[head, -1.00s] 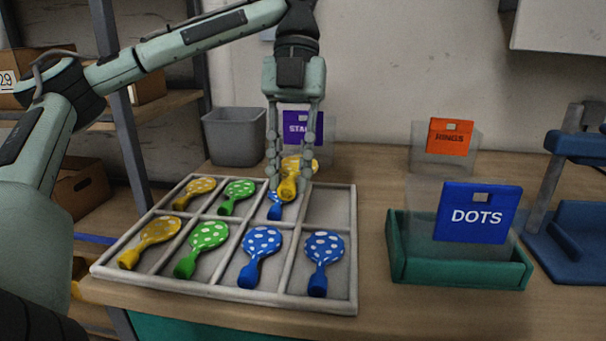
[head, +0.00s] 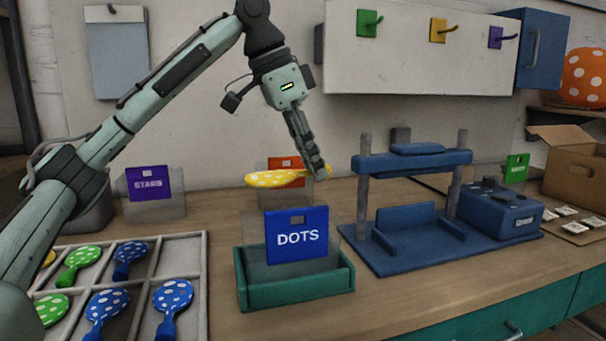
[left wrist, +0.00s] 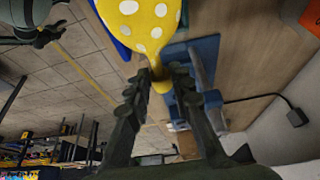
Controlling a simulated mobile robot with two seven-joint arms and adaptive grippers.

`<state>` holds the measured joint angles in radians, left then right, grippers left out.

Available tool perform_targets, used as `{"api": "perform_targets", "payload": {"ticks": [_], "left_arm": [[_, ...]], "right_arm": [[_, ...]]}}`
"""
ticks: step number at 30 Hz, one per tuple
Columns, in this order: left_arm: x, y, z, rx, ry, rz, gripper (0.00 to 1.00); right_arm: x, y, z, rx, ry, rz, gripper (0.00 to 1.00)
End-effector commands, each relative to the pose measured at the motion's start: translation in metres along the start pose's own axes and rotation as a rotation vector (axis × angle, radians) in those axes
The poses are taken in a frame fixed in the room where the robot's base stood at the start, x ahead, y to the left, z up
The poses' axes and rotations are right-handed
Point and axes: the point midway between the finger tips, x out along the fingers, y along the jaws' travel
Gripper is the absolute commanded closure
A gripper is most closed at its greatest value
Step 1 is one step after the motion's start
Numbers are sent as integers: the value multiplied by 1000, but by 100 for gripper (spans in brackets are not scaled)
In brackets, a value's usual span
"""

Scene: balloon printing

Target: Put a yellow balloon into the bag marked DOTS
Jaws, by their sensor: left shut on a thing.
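My left gripper (head: 318,170) is shut on the neck of a yellow balloon with white dots (head: 272,179). The balloon lies nearly level in the air, its round end to the left, above the bag marked DOTS. In the left wrist view the balloon (left wrist: 140,22) sticks out past the fingertips (left wrist: 160,80). The DOTS bag (head: 297,237) is clear with a blue label and stands upright in a green tray (head: 300,291). Whether its mouth is open is hard to tell. My right gripper is not in view.
A divided tray (head: 196,290) with green and blue dotted balloons is at the left. The STARS bag (head: 152,190) stands behind it; another bag with an orange label (head: 282,163) is behind the held balloon. A blue press (head: 410,215) stands to the right.

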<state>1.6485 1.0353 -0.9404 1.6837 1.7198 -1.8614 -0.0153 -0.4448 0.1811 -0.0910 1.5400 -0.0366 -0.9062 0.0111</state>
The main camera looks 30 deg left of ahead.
Motion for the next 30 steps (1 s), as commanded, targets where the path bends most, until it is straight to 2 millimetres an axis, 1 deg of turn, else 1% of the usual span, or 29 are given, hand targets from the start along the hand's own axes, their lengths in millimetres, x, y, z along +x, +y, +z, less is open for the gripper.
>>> {"api": "perform_targets", "payload": {"ticks": [4,7,13,20,21,23,24,30], "left_arm": [[4,-2,1,-30,-2,-12,89],[12,-2,4,-30,-3,-11,89],[33,-1,14,-28,-4,-10,89],[59,-1,25,-27,-4,-9,89],[64,-1,27,-27,-4,-9,89],[72,-1,29,-26,-4,-8,89],[76,-1,31,-25,-4,-8,89],[93,-1,38,-26,-3,-8,89]], "right_arm": [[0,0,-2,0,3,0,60],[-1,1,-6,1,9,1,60],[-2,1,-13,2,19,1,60],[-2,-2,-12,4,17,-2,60],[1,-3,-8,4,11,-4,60],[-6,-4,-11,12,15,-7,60],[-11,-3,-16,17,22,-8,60],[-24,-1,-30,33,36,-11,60]]}}
